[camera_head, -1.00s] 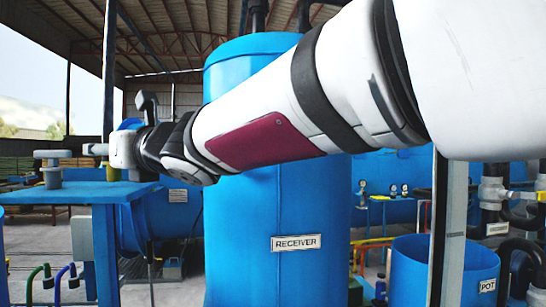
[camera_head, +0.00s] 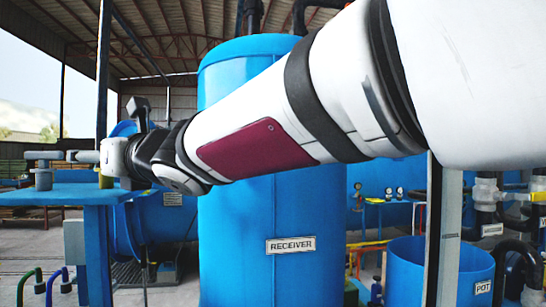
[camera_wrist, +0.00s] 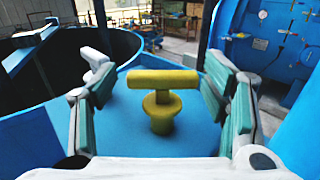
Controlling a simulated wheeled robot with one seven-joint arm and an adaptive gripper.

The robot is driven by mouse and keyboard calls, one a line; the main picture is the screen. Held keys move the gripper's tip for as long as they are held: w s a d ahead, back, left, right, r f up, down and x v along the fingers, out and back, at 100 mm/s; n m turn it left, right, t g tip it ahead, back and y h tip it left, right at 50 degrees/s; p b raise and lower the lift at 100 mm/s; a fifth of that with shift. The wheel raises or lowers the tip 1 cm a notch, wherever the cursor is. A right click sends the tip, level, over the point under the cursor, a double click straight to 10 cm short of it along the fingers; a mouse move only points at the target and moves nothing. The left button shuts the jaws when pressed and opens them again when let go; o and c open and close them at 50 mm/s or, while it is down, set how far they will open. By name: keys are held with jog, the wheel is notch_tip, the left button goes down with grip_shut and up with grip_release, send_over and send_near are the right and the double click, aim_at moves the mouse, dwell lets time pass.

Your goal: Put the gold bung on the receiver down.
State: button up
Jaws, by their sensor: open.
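The gold bung (camera_wrist: 161,100), T-shaped with a wide crossbar, stands upright on a blue shelf (camera_wrist: 190,138) in the wrist view. My gripper (camera_wrist: 157,82) is open, its green-padded fingers on either side of the bung with gaps between. The receiver (camera_head: 270,210) is a tall blue labelled tank behind my arm.
A grey bung (camera_head: 43,172) stands on the shelf near my gripper; a pale one (camera_wrist: 95,65) shows behind the left finger. A dark open vessel (camera_wrist: 40,85) lies left in the wrist view. A blue pot (camera_head: 440,270) stands at the lower right.

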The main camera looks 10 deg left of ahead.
jog(key=shift+r, duration=0.15)
jog(key=b+v, duration=0.1)
jog(key=v, duration=1.1)
jog(key=w+d+f+m+t+h, duration=0.2)
jog(key=w+d+m+t+h, duration=0.15)
jog(key=d+m, duration=0.45)
jog(key=w+d+f+m+t+h, duration=0.2)
jog(key=w+d+f+m+h, duration=0.15)
jog(key=d+m, duration=0.45)
jog(key=d+f+m+h, duration=0.6)
jog(key=d+m, duration=0.4)
jog(key=d, duration=0.3)
jog(key=s+d+f+m+g+h, duration=0.3)
jog(key=s+d+f+m, duration=0.2)
jog(key=d+f+m, duration=0.4)
jog(key=s+d+f+m+g, duration=0.2)
jog(key=s+f+m, duration=0.3)
jog(key=s+m, duration=0.1)
jog(key=s+d+f+m+g, duration=0.2)
jog(key=s+f+m+g, duration=0.1)
jog(key=s+m, duration=0.4)
jog(key=shift+s+d+f, duration=0.25)
jog(key=shift+d+f, duration=0.05)
jog(key=shift+f, duration=0.6)
